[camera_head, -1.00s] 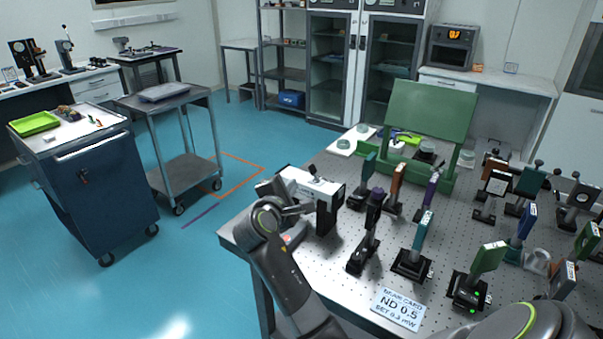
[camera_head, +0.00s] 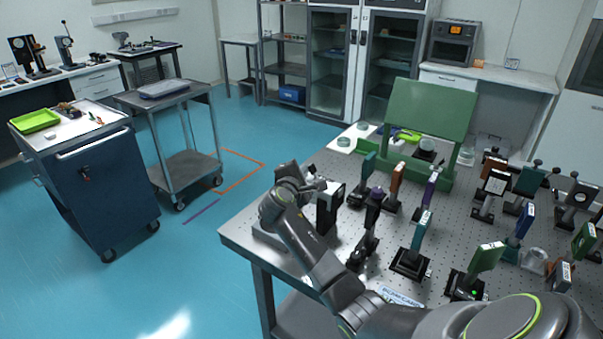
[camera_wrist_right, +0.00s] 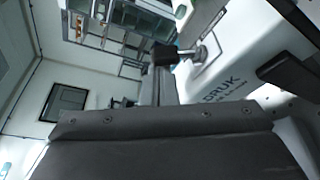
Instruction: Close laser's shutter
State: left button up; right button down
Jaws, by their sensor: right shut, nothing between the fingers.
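The laser is a white box with a black front face (camera_head: 330,207), at the left end of the optical table (camera_head: 240,235). My right arm covers most of its body in the head view. In the right wrist view, its white housing (camera_wrist_right: 235,75) with dark lettering fills the right side. A small metal lever-like part (camera_wrist_right: 205,50) stands at the housing's edge, close to the fingertips. My right gripper (camera_head: 313,184) is shut and empty over the laser's top; its dark tip also shows in the wrist view (camera_wrist_right: 166,55). Whether it touches the lever is unclear. My left gripper is out of view.
Several post-mounted optics stand to the right of the laser, the nearest being a dark mount (camera_head: 364,248). A green board (camera_head: 430,108) stands behind. A beam card (camera_head: 400,298) is partly hidden by my arm. A grey cart (camera_head: 185,170) stands left on open floor.

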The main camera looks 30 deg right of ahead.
jog(key=shift+s+r+m+t+b, duration=0.15)
jog(key=shift+m+t+b, duration=0.15)
jog(key=shift+m+b, duration=0.2)
dwell(0.3)
jog(key=shift+s+d+m+t+h+b, duration=0.15)
jog(key=shift+s+m+t+h+b, duration=0.15)
jog(key=shift+m+b, duration=0.6)
jog(key=m+b, duration=0.2)
jog(key=b, duration=0.1)
jog(key=s+m+t+b, duration=0.1)
jog(key=m+b, duration=0.1)
jog(key=shift+d+r+h, duration=0.15)
jog(key=shift+d+h, duration=0.1)
jog(key=shift+h, duration=0.15)
jog(key=shift+s+r+m+b, duration=0.15)
jog(key=shift+r+m+b, duration=0.15)
jog(key=shift+m, duration=0.1)
